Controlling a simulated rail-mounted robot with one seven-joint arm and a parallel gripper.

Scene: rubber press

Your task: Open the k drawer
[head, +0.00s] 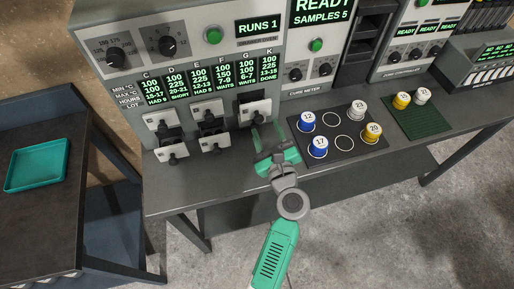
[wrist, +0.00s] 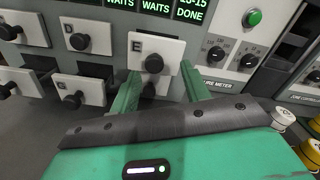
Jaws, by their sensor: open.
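The drawer bank's right column has an upper drawer marked E (head: 254,110), which also shows in the wrist view (wrist: 172,48) with a black knob. Below it, part of a white drawer front (wrist: 162,83) shows between my fingers. Its letter is hidden, so I cannot tell that it is the K drawer. The display's K column (head: 268,66) reads DONE. My gripper (head: 267,141) is open in front of the right column, its green fingers on either side of the lower front in the wrist view (wrist: 162,88). Nothing is visibly held.
Other knobbed drawers, such as D (wrist: 90,32), stand to the left. A dark mat (head: 342,147) with numbered blue, white and yellow pots lies right of my gripper. A green mat (head: 424,124) lies beyond. The bench (head: 200,185) is clear in front of the left drawers. A teal tray (head: 38,165) sits far left.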

